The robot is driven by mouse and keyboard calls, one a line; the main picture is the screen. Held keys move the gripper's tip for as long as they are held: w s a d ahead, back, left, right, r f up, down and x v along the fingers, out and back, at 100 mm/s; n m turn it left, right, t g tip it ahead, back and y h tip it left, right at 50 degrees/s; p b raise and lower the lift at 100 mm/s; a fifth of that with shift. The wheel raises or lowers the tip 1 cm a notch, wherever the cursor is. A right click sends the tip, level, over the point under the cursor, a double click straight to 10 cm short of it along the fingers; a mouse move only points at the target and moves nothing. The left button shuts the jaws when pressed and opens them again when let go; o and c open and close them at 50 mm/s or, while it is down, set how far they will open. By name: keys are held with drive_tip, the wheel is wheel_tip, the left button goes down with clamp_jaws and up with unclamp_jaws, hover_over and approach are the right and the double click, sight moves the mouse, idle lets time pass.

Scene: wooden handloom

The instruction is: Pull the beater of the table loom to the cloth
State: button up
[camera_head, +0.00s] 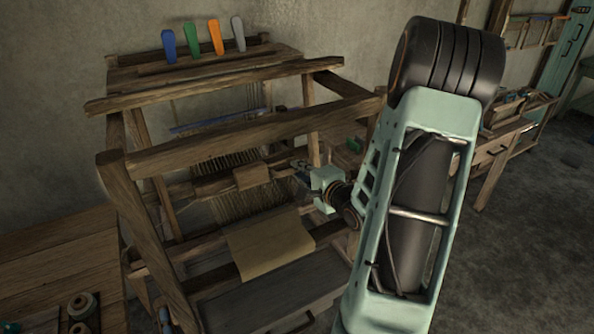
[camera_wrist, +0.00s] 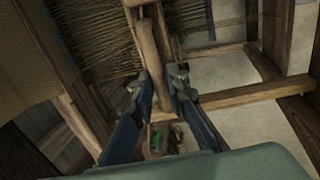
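The table loom (camera_head: 225,140) is a wooden frame at the middle left of the head view. Its beater (camera_head: 215,185) is a wooden bar across the warp threads, with a block (camera_head: 251,177) at its middle. Woven tan cloth (camera_head: 268,245) lies on the near side, with warp between it and the beater. My gripper (camera_head: 300,166) is at the beater's right part. In the wrist view my gripper (camera_wrist: 158,78) has its fingers apart, one on each side of a wooden bar (camera_wrist: 149,45), apparently the beater. Contact is hard to judge. Cloth also shows there (camera_wrist: 28,55).
The loom's upper beams (camera_head: 240,140) and right posts stand close around my arm. Colored pegs (camera_head: 215,38) stand on the loom's top at the back. A wooden bench (camera_head: 50,270) with spools is at left. Open floor (camera_head: 530,230) lies at right.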

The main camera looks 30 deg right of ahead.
drive_tip(key=v, duration=1.2)
drive_tip(key=shift+s+a, duration=0.1)
idle(0.4)
